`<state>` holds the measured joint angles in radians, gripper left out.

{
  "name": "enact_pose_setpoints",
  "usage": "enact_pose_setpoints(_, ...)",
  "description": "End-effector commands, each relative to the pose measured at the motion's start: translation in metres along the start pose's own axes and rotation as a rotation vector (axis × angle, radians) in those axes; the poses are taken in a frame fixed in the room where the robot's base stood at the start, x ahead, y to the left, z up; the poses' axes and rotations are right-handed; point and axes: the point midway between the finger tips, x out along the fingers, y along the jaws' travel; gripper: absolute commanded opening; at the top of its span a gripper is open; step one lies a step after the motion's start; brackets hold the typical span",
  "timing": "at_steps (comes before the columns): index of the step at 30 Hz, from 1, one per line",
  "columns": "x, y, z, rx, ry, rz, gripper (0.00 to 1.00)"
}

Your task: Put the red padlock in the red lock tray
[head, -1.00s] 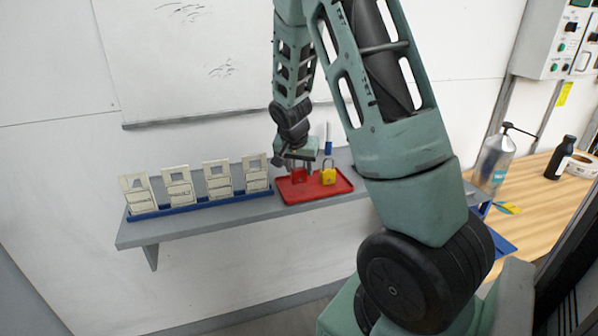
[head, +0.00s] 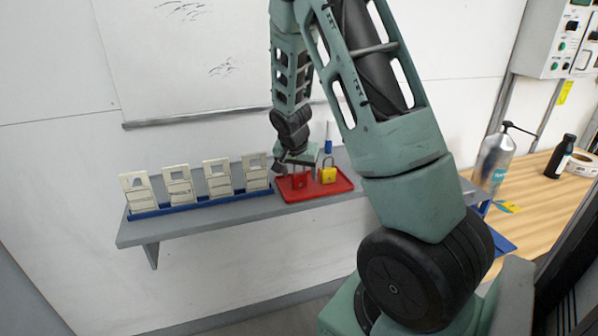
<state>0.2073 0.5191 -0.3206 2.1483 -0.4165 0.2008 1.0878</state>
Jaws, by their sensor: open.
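The red padlock (head: 299,180) stands in the red lock tray (head: 318,192) on the grey wall shelf, in the tray's left part. A yellow padlock (head: 328,175) stands to its right in the same tray. My gripper (head: 291,170) is open, just above and slightly left of the red padlock. The gripper partly covers the padlock's top, and I cannot tell whether a finger touches it.
Several cream tags (head: 217,178) stand in a blue rack (head: 200,202) left of the tray. A spray bottle (head: 494,160) and a black bottle (head: 560,157) stand on the wooden bench (head: 530,195) at right.

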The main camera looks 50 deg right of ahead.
Motion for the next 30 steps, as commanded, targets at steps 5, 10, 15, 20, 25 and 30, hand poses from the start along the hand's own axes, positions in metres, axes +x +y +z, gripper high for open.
enact_pose_setpoints(5,-0.024,-0.001,-0.001,0.002,0.004,-0.005,0.68)
enact_pose_setpoints(10,-0.060,-0.001,-0.001,0.001,0.005,-0.007,0.68)
enact_pose_setpoints(15,-0.092,-0.001,0.000,0.000,0.003,-0.006,0.68)
enact_pose_setpoints(20,-0.112,-0.001,0.000,0.000,0.002,-0.003,0.68)
enact_pose_setpoints(25,-0.120,0.000,0.000,0.000,0.000,-0.001,0.68)
enact_pose_setpoints(30,-0.126,-0.013,0.019,-0.065,-0.021,-0.023,0.68)
